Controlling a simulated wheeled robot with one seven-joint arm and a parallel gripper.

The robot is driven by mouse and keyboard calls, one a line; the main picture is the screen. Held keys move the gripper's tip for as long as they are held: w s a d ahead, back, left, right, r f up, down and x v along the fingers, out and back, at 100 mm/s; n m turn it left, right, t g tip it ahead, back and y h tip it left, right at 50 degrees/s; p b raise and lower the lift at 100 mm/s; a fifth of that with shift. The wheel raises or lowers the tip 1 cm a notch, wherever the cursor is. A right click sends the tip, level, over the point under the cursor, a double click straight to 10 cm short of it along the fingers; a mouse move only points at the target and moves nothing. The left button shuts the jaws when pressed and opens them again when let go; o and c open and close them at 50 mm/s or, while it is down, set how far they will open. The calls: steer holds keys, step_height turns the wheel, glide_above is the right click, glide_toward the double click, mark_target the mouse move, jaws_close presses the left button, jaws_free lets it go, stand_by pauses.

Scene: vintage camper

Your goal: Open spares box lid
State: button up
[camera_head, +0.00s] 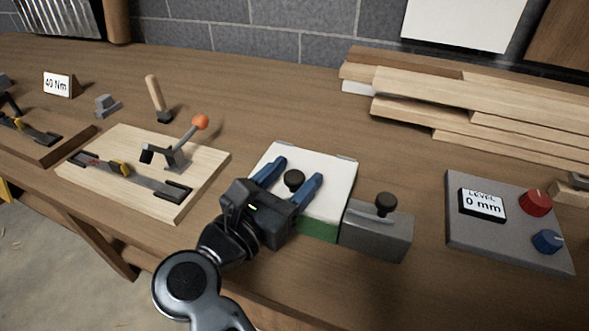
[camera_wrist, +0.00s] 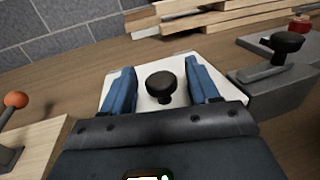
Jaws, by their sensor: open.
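The spares box (camera_head: 318,230) has a green body and a white lid (camera_head: 335,175) with a black knob (camera_head: 294,179) on top. The lid lies flat on the box, with two hinge-like tabs at its far edge. My gripper (camera_head: 298,172) is over the lid with its blue fingers open, one on each side of the knob. In the wrist view the knob (camera_wrist: 161,87) stands between the two fingers, with a gap on both sides. Most of the box body is hidden behind my gripper.
A grey box with a black knob (camera_head: 378,235) stands close at the right. A control panel (camera_head: 505,250) with red and blue knobs is further right. A wooden board with an orange-knobbed clamp (camera_head: 205,165) is at the left. Stacked planks (camera_head: 470,100) lie behind.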

steer(key=shift+w+d, duration=0.25)
steer(key=shift+w, duration=0.05)
steer(key=shift+c, duration=0.3)
jaws_close()
